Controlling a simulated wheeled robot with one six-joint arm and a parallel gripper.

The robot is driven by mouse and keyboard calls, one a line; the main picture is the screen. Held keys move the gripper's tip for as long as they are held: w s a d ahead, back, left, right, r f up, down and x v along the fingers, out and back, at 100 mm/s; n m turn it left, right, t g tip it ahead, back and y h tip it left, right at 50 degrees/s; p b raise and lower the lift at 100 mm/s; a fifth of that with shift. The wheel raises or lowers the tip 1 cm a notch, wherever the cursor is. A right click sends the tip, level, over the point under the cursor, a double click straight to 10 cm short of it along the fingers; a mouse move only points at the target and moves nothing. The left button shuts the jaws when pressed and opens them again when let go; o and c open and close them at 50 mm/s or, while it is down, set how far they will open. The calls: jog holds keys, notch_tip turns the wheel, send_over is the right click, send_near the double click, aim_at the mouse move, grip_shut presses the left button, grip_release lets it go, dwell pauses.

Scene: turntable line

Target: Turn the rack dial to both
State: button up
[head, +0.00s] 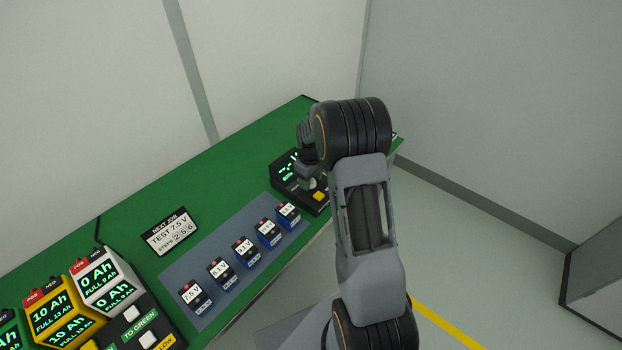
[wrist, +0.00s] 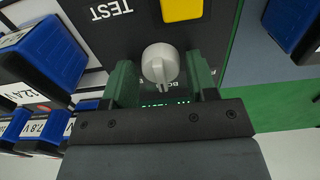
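The rack dial (wrist: 160,63) is a pale grey round knob with a pointer ridge that points down in the wrist view, toward a partly covered label beginning "BO". My gripper (wrist: 161,82) is open, with one green finger on each side of the dial. Gaps seem to show between the fingers and the knob; I cannot tell if either touches. In the head view my gripper (head: 308,172) is over the dark panel at the bench's far end, and my arm hides much of it.
A yellow button (wrist: 182,9) and the word TEST are beside the dial. Blue battery blocks (wrist: 42,52) stand close by in the wrist view. In the head view, several small packs lie on a grey-blue mat (head: 215,266), and larger batteries (head: 55,312) stand at the near left.

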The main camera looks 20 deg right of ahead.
jog(key=shift+o, duration=1)
notch_tip(320, 180, up, 14)
jog(key=shift+b, duration=0.35)
jog(key=shift+f, duration=0.15)
jog(key=s+a+r+m+t, duration=0.1)
jog(key=s+a, duration=0.4)
jog(key=s, duration=0.6)
jog(key=s+a+r+m+t, duration=0.2)
jog(key=s+a+m, duration=0.2)
jog(key=s, duration=0.7)
jog(key=shift+s+a+t, duration=0.15)
jog(key=shift+a+t, duration=0.15)
jog(key=shift+a, duration=0.45)
